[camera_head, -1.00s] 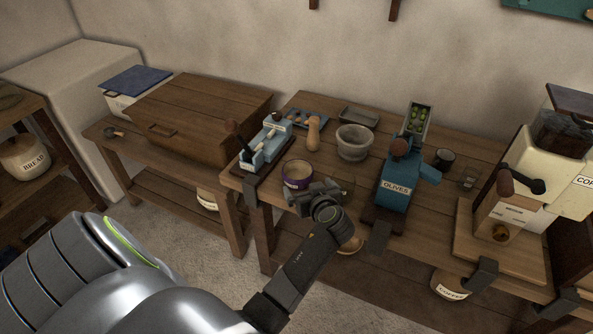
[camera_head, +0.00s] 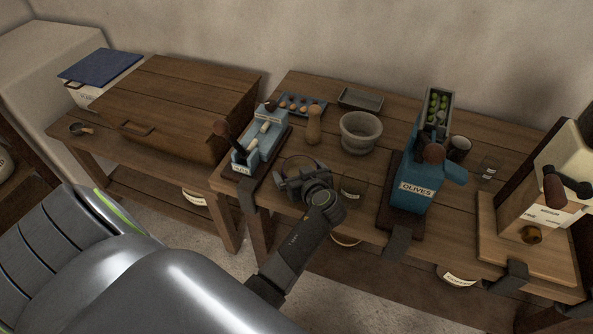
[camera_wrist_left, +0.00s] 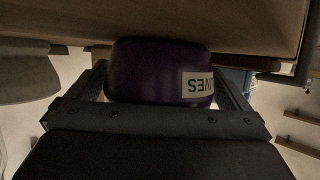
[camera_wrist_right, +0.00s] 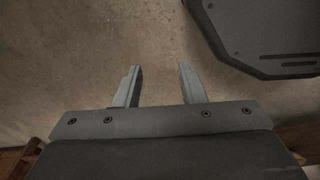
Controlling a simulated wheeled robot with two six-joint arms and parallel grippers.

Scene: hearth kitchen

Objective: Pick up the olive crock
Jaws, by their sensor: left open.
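The olive crock is a dark purple pot with an open, pale interior (camera_head: 305,164). It stands near the front edge of the wooden table, mostly hidden by my left gripper (camera_head: 303,183) in the head view. In the left wrist view the purple crock (camera_wrist_left: 145,72) shows large, with an upside-down label ending in "IVES". One finger of my open left gripper lies on each side of it; I cannot tell whether they touch it. My right gripper (camera_wrist_right: 160,72) is open and empty, above bare floor in the right wrist view.
A blue press (camera_head: 259,142) stands left of the crock, with a wooden pestle (camera_head: 313,126) and a grey mortar (camera_head: 360,132) behind. A blue machine labelled "OLIVES" (camera_head: 416,188) stands to the right. A cream grinder (camera_head: 543,205) is at the far right.

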